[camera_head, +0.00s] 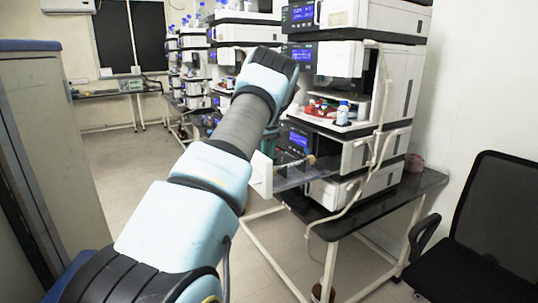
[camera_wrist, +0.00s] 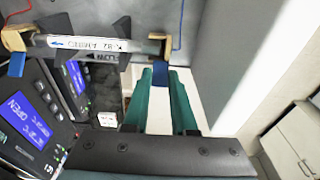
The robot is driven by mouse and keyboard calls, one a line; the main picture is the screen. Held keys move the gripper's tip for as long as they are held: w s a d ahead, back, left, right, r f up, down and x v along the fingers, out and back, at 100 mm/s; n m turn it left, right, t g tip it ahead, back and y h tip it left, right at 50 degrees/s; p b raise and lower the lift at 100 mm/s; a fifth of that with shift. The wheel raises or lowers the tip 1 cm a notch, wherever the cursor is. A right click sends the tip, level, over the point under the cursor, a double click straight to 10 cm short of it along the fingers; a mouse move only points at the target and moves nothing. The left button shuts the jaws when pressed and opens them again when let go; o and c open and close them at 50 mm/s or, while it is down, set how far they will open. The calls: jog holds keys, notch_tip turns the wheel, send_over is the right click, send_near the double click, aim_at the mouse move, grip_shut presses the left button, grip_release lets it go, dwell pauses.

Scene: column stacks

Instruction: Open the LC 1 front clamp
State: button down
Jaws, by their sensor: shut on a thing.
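In the wrist view, a grey labelled column (camera_wrist: 85,44) lies across the top in two tan clamps. The left clamp (camera_wrist: 14,40) has a blue tab. The right clamp (camera_wrist: 158,38) stands at the column's other end, with a blue tab (camera_wrist: 179,77) hanging down from it. I cannot tell from a label which one is the front clamp. My gripper (camera_wrist: 164,76), with teal fingers, is shut on this right blue tab at its fingertips. In the head view my arm hides the gripper; the column (camera_head: 290,164) shows small inside the open lower bay.
A blue display reading OPEN (camera_wrist: 22,115) is on the unit at left in the wrist view. In the head view, stacked instruments (camera_head: 375,75) stand on a dark bench (camera_head: 350,222). A white tube (camera_head: 372,140) hangs down the stack's front. A black chair (camera_head: 490,215) is at right.

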jog(key=shift+w+a+f+g+h, duration=0.2)
jog(key=shift+f+g+h, duration=0.1)
jog(key=shift+g, duration=0.3)
jog(key=shift+f, duration=0.1)
jog(key=c, duration=0.7)
grip_release()
notch_tip(320, 180, up, 11)
jog(key=shift+w+b, duration=0.1)
jog(key=shift+b, duration=0.6)
